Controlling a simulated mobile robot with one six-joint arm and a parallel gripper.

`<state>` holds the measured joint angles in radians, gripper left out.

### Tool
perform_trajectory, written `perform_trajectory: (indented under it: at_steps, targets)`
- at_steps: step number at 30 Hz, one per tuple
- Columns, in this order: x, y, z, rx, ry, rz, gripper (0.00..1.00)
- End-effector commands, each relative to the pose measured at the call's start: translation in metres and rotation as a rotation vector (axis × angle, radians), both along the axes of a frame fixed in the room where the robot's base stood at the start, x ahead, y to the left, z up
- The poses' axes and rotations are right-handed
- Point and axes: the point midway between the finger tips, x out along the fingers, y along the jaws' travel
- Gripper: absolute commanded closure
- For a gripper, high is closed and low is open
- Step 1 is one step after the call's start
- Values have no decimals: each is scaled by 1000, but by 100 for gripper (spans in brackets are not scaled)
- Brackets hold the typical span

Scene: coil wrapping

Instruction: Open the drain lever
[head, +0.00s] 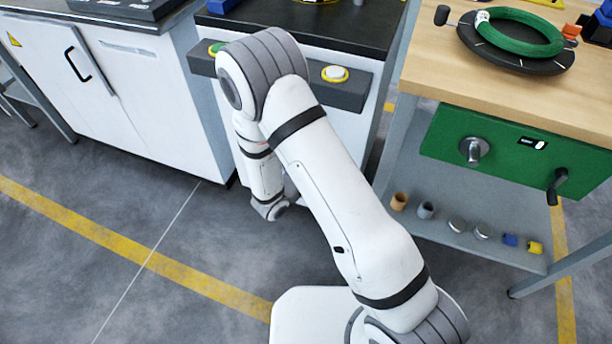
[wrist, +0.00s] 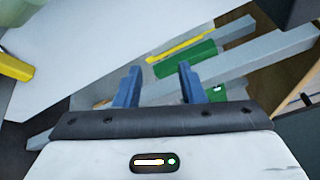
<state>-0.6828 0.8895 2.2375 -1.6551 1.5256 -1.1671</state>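On the green panel (head: 440,138) under the wooden bench, a black lever (head: 557,187) hangs down at the right end, and a round silver knob (head: 475,151) sits at the left. I cannot tell for sure which of them is the drain lever. In the wrist view, the two blue fingers of my gripper (wrist: 157,72) stand apart with nothing between them. In the head view my arm hides the gripper's fingers; the arm's end hangs before the middle cabinet, well left of the green panel. Neither control is clear in the wrist view.
A green coil (head: 522,46) lies on a black disc (head: 515,62) on the wooden bench top (head: 425,70). Small cups and blocks stand on the grey shelf (head: 470,243) below the panel. White cabinets (head: 150,100) stand at left. The floor in front is clear.

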Motion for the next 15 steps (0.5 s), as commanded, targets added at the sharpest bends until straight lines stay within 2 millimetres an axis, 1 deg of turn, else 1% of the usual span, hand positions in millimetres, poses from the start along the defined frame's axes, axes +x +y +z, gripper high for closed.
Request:
perform_trajectory:
  at_steps: [1,3,6,9,10,13,15]
  targets:
    - [1,19,-38,-79,50,95,64]
    - [1,42,-68,-176,104,211,64]
    - [-1,67,-101,-282,154,338,64]
    - [-4,82,-120,-346,182,416,64]
    - [-5,85,-124,-358,185,431,64]
    - [-1,89,-129,-378,193,456,64]
    - [6,86,-130,-379,193,457,64]
